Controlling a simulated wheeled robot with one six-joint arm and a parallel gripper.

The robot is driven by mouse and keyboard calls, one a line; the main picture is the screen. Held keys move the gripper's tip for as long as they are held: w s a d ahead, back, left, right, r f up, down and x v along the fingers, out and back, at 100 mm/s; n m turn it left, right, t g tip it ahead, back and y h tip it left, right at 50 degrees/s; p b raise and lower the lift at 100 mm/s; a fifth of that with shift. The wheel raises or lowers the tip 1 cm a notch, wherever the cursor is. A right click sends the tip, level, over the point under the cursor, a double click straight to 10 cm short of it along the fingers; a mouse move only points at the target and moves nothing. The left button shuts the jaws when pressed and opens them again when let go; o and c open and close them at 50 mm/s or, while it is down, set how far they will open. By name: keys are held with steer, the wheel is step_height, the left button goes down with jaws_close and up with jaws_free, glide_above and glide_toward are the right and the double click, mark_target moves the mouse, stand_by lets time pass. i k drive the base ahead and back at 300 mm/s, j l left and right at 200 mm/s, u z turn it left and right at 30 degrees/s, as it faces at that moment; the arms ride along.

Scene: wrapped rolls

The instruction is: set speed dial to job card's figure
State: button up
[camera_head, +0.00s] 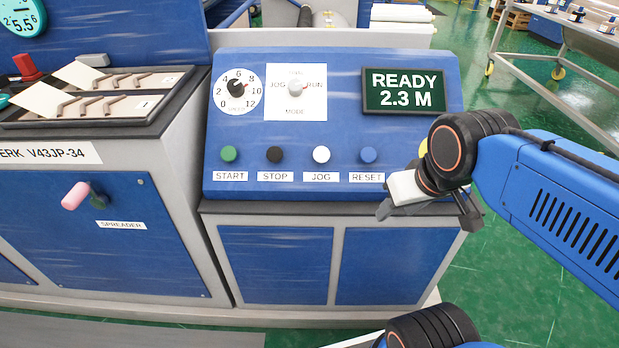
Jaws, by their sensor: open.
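The speed dial (237,90) is a white round scale marked 0 to 12 with a black knob, at the upper left of the blue sloping control panel. Its knob's pointer seems to lean to the upper right, but its exact setting is too small to read. My gripper (427,210) is open and empty at the panel's lower right corner, well away from the dial. No job card with a readable figure shows; blank-looking pale cards (82,74) lie in the tray at the left.
A mode selector (295,91) sits right of the dial, then a display (403,91) reading READY 2.3 M. Start (229,154), stop (274,155), jog (321,154) and reset (368,155) buttons line the panel below. A pink-handled spreader lever (77,195) sticks out at the left.

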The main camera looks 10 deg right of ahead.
mark_target(234, 86)
steer(key=j, duration=0.65)
steer(key=j+u, duration=0.1)
steer(key=j, duration=0.3)
steer(key=i+j+u, duration=0.1)
steer(key=j, duration=0.3)
steer(key=i+j, duration=0.1)
steer(key=j, duration=0.3)
steer(key=j+u, duration=0.15)
steer(key=j, duration=0.25)
steer(key=i+j+u, duration=0.1)
steer(key=j, duration=0.3)
steer(key=i+j+u, duration=0.1)
steer(key=j, duration=0.3)
steer(key=i+j+u, duration=0.45)
steer(key=i+j, duration=1.05)
steer(key=j, duration=0.15)
steer(key=z, duration=3.2)
